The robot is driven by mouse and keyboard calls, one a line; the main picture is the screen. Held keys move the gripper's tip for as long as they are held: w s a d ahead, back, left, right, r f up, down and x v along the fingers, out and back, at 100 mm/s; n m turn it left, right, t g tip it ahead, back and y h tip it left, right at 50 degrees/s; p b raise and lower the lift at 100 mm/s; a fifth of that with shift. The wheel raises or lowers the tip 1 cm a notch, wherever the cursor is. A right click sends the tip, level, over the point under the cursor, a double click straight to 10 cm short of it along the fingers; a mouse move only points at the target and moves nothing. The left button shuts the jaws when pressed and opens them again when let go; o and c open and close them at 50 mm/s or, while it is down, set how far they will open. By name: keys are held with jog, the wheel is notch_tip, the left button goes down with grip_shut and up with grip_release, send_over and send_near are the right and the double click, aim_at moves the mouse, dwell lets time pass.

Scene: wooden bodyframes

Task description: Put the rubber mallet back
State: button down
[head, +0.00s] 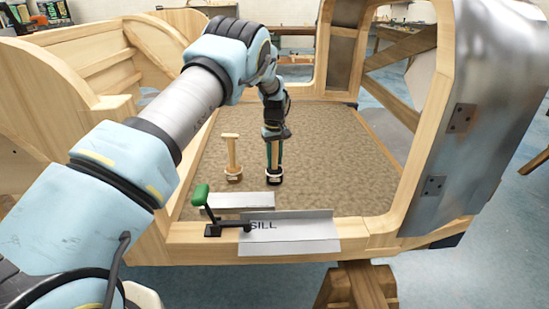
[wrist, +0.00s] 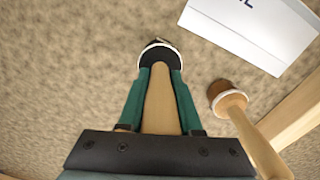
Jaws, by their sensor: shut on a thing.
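The rubber mallet (head: 274,179) has a black head with a pale band and a wooden handle. It is upright, head down, at the carpeted floor of the wooden frame. My gripper (head: 274,152) is shut on its handle from above. In the wrist view the handle (wrist: 160,105) lies between the green fingers of my gripper (wrist: 160,75), with the black head (wrist: 159,52) beyond the tips. I cannot tell whether the head touches the carpet.
A second mallet (head: 232,156) with a brown, white-banded head stands close by to the left; it also shows in the wrist view (wrist: 228,102). A green-handled clamp (head: 202,196) and a "SILL" card (head: 295,233) are at the front sill. Carpet (head: 330,150) to the right is clear.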

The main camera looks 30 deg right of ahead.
jog(key=shift+f, duration=0.15)
jog(key=c, duration=0.6)
grip_release()
notch_tip(320, 180, up, 12)
jog(key=shift+r+b, duration=0.2)
jog(key=shift+b, duration=0.9)
jog(key=shift+s, duration=0.15)
